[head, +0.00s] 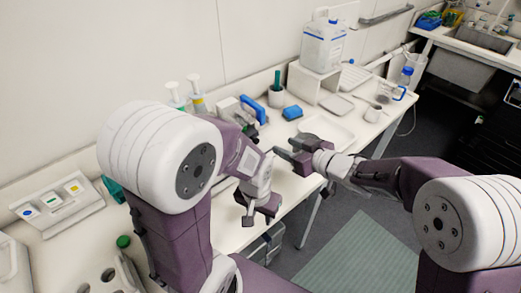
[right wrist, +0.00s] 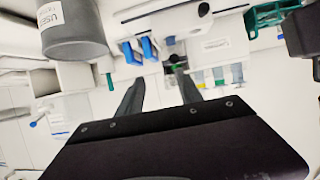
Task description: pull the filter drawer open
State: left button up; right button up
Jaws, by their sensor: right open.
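I cannot make out for certain which part is the filter drawer. A white device (head: 229,108) with a blue part (head: 254,110) stands against the wall, partly hidden by my left arm. In the right wrist view a white body with a dark, green-tinged knob (right wrist: 177,63) lies just beyond my fingertips. My right gripper (head: 288,158) is open and empty over the bench; its two spread fingers also show in the right wrist view (right wrist: 160,88). My left gripper (head: 260,210) hangs by the bench's front edge, its finger gap unclear.
A white tray (head: 328,131) lies right of my right gripper. A blue block (head: 292,112), a cup with a green-topped item (head: 276,96) and a large jug (head: 323,45) stand behind. Pump bottles (head: 195,96) are at the wall. A grey cup (right wrist: 72,30) is close in the wrist view.

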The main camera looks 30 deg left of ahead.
aim_at(257, 141)
jog(key=shift+n+g+y, duration=0.4)
jog(key=shift+n+g, duration=0.1)
jog(key=x, duration=0.3)
jog(key=s+x, duration=0.1)
jog(key=x, duration=0.2)
jog(key=s+x, duration=0.1)
jog(key=x, duration=0.3)
jog(key=shift+a+p, duration=0.35)
jog(key=shift+a, duration=0.1)
grip_shut()
dwell(0.3)
